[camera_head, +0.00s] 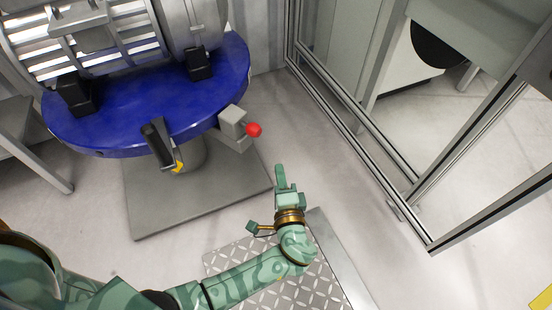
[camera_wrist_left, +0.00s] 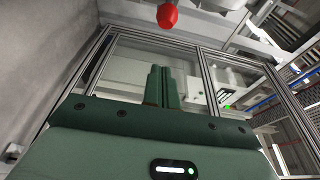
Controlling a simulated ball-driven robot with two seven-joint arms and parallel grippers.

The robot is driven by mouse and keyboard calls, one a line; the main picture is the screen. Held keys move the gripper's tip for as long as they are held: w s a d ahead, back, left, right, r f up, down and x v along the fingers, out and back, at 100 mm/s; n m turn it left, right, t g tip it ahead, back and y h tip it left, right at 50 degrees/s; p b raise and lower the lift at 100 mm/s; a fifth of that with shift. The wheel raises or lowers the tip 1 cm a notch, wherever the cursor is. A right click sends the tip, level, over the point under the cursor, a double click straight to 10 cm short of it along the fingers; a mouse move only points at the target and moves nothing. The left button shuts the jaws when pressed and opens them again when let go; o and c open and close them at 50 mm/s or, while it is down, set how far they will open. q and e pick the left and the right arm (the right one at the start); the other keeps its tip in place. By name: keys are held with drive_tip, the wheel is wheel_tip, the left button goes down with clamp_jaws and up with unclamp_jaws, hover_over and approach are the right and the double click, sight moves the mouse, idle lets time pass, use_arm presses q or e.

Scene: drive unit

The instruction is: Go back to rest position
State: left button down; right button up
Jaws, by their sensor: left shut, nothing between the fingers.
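My left gripper (camera_head: 281,175) is on the green patterned arm that comes in from the left in the head view. It is shut and empty, with its fingers pointing away from me, above the floor to the right of the blue round table. In the left wrist view its two fingers (camera_wrist_left: 162,88) stand pressed together. A red knob (camera_head: 253,129) on a grey box (camera_head: 233,121) lies a little beyond and left of the fingertips, apart from them. The red knob also shows in the left wrist view (camera_wrist_left: 167,16), above the fingers. My right gripper is not in view.
The blue table (camera_head: 150,112) carries a large metal drum unit and stands on a grey base plate (camera_head: 190,196). A framed glass partition (camera_head: 385,165) stands on the right. A metal tread plate (camera_head: 262,276) lies below my left arm. Pale floor between table and partition is clear.

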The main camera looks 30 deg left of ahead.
use_arm(q)
drive_tip(key=shift+v, duration=0.95)
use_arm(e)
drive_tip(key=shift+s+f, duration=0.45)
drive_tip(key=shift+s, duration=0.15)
